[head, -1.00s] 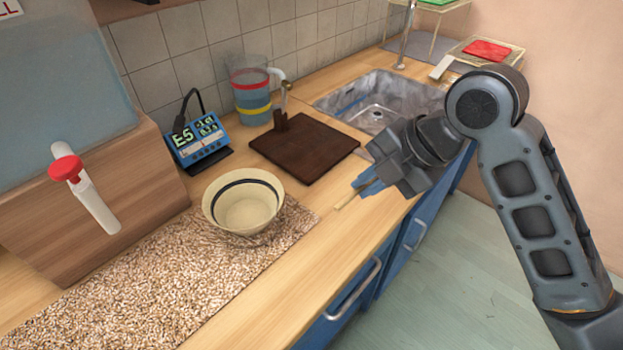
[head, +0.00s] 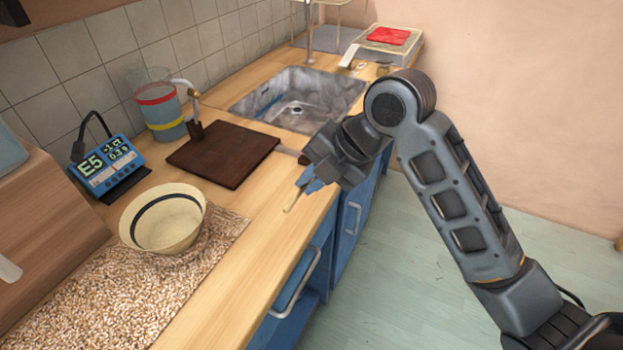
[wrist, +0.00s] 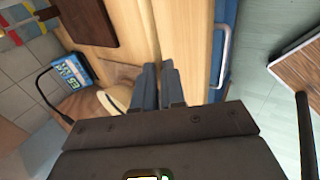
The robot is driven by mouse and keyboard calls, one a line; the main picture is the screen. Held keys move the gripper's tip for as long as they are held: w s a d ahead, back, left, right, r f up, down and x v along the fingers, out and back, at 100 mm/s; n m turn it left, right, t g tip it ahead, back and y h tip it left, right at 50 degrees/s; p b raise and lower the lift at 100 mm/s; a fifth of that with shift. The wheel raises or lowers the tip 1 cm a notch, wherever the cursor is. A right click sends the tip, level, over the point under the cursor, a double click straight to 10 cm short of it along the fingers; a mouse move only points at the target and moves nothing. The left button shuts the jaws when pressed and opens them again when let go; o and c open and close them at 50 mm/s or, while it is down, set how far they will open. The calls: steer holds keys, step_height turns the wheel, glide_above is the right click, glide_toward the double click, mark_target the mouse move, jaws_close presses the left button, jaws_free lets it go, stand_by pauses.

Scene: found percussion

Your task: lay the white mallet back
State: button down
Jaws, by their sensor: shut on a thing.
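My gripper (head: 303,188) is shut on a thin pale stick (head: 292,203), which I take for the white mallet. A short length of the stick points down and to the left from the fingers, above the counter's front edge. No mallet head shows; it may be hidden by the gripper. In the wrist view the gripper's two fingers (wrist: 158,72) are close together, and the stick cannot be made out between them.
A bowl (head: 163,218) stands on a speckled mat (head: 110,300). A dark board (head: 224,154) lies left of my gripper, near a jug (head: 160,112) and a blue display (head: 107,166). The sink (head: 300,98) is behind. Bare counter (head: 250,250) lies in front.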

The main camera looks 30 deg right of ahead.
mark_target(303, 212)
steer(key=shift+f+b, duration=2.8)
steer(key=shift+f, duration=0.1)
steer(key=shift+f+b, duration=0.35)
steer(key=shift+b, duration=0.15)
steer(key=c, duration=1.2)
jaws_free()
steer(key=shift+c, duration=0.2)
steer(key=shift+o, duration=0.6)
steer(key=shift+s+d+r, duration=0.1)
steer(key=shift+s+r, duration=0.05)
steer(key=shift+r, duration=0.05)
steer(key=v, duration=0.7)
steer(key=shift+r, duration=0.3)
